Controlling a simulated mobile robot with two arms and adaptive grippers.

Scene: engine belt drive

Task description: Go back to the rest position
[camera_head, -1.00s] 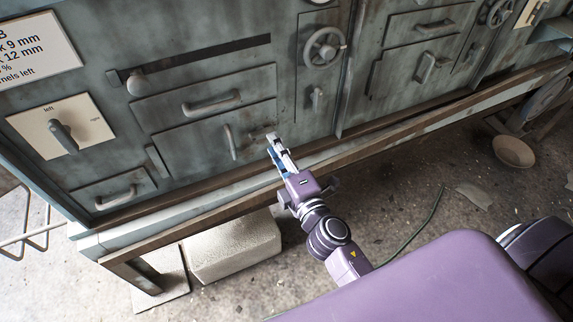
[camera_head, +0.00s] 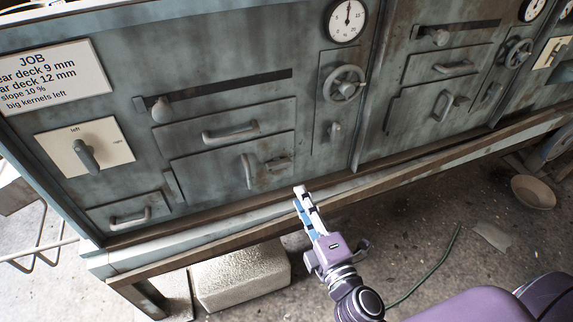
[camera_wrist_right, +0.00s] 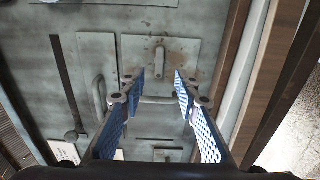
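My right gripper (camera_head: 300,194) is in front of the lower edge of a grey-green metal cabinet (camera_head: 335,200). Its arm comes up from the bottom right. In the right wrist view its two blue-padded fingers (camera_wrist_right: 159,80) stand apart with nothing held between them. The cabinet's doors and handles show behind the fingers, and I see no contact. My left gripper is not in the head view.
The cabinet carries a lever on a left/right plate (camera_head: 87,156), a handwheel (camera_head: 344,84), a gauge (camera_head: 346,20) and a JOB sign (camera_head: 50,77). A pale block (camera_head: 240,275) lies under the bench. A bowl (camera_head: 533,192) and a green hose (camera_head: 432,262) lie on the floor.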

